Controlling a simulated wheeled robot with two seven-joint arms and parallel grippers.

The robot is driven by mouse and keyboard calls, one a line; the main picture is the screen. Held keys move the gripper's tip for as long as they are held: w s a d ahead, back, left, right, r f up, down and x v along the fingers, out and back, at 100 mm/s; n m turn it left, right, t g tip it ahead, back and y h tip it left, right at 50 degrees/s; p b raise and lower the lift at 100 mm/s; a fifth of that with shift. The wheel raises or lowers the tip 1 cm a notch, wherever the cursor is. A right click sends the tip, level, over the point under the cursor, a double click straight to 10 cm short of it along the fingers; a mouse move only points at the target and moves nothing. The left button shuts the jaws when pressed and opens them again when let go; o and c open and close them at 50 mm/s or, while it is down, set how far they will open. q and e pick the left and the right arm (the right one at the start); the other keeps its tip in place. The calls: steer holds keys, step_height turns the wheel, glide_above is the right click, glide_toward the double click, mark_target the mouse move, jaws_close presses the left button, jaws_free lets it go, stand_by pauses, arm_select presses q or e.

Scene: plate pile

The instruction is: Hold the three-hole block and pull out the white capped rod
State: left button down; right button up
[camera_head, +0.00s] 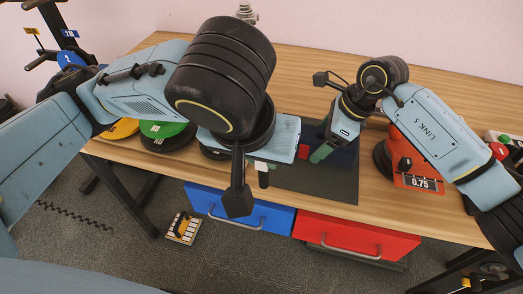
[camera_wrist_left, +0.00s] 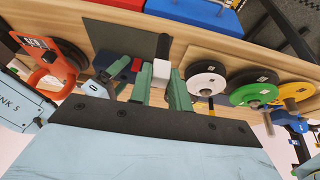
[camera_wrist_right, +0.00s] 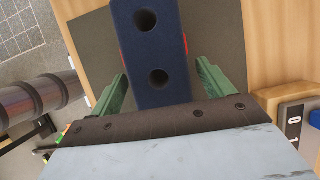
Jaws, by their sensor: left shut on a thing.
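The white capped rod (camera_wrist_left: 161,69) is between the green fingers of my left gripper (camera_wrist_left: 160,84), which is shut on its white cap. In the head view the cap (camera_head: 261,166) and dark shaft show clear of the block, at its left; my left arm hides most of that gripper. The dark blue block (camera_wrist_right: 150,50) is over the grey mat; two round holes show in the right wrist view, and the third is not seen. Red patches show at its sides. My right gripper (camera_wrist_right: 163,75) is open, with one finger on each side of the block and small gaps.
A grey mat (camera_head: 335,187) covers the middle of the wooden table. White (camera_wrist_left: 207,78), green (camera_wrist_left: 252,93) and yellow discs stand on one side. An orange weight (camera_head: 416,162) marked 0.75 stands right of my right gripper. Blue and red drawers (camera_head: 357,237) are below the front edge.

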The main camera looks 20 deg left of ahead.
steer(key=shift+o, duration=0.3)
steer(key=shift+r, duration=0.1)
steer(key=v, duration=1.1)
steer(key=shift+d+r, duration=0.15)
steer(key=shift+r, duration=0.25)
